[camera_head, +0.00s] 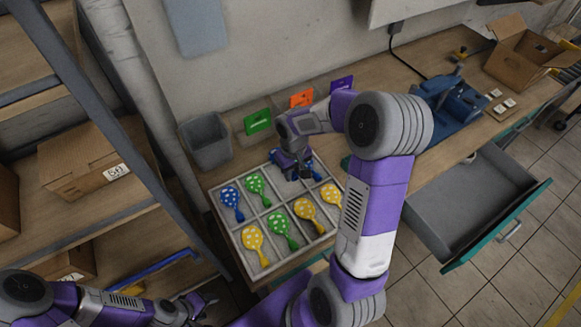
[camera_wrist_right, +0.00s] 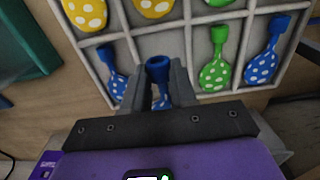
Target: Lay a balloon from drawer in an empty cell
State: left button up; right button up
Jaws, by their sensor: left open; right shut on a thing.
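The grey tray (camera_head: 236,262) is divided into cells holding dotted balloons: yellow (camera_head: 252,240), green (camera_head: 280,227), blue (camera_head: 231,200) and others. My right gripper (camera_wrist_right: 157,88) is shut on a dotted blue balloon (camera_wrist_right: 158,70), whose body is mostly hidden between the fingers. It is at a back-row cell, between a cell with a green balloon (camera_wrist_right: 215,65) and one with another blue balloon (camera_wrist_right: 112,80). I cannot tell whether the held balloon touches the cell floor. My left gripper (camera_head: 208,304) is open and empty, low left, off the tray. The drawer (camera_head: 465,205) stands open at right.
A grey bin (camera_head: 206,141) stands behind the tray. Green (camera_head: 258,122), orange (camera_head: 301,98) and purple cards stand along the wall. A blue machine (camera_head: 448,105) and a cardboard box (camera_head: 522,55) are on the bench at right. A shelf rack (camera_head: 100,130) is at left.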

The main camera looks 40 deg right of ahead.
aim_at(292, 191)
notch_tip(292, 191, down, 8)
jog(key=b, duration=0.6)
jog(key=shift+w+f, duration=0.1)
jog(key=shift+f, duration=0.05)
jog(key=o, duration=0.9)
notch_tip(292, 191, up, 10)
jog(key=p, duration=0.8)
